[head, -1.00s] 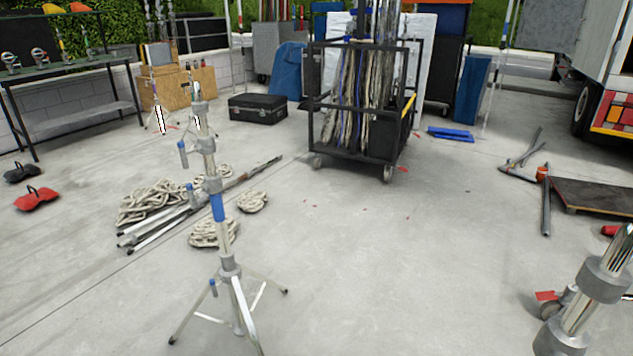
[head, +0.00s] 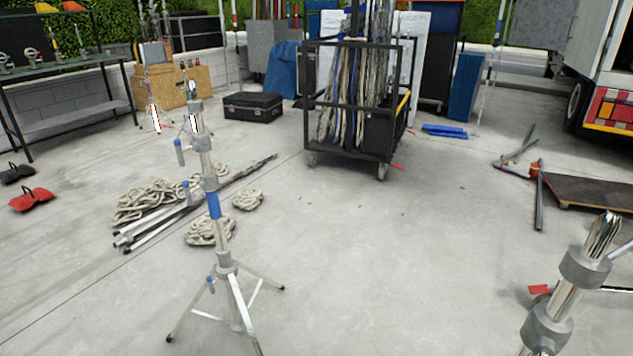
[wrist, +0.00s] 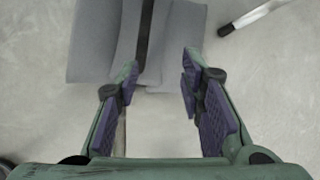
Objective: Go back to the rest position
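My gripper (wrist: 158,95) shows in the wrist view with its two green fingers and dark purple pads spread apart. Nothing is held between the pads. Grey padded pieces (wrist: 95,40) with a black strap lie on the concrete beyond the fingertips; I cannot tell exactly what they are. A thin pale bar shows between the fingers lower down. My gripper does not show in the head view.
A silver stand (head: 222,260) with spread legs stands at front left, and another metal stand (head: 548,325) at front right. Coiled ropes (head: 150,200) and poles lie behind the left stand. A black cart (head: 312,120) with cables stands at the back. The middle floor is clear.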

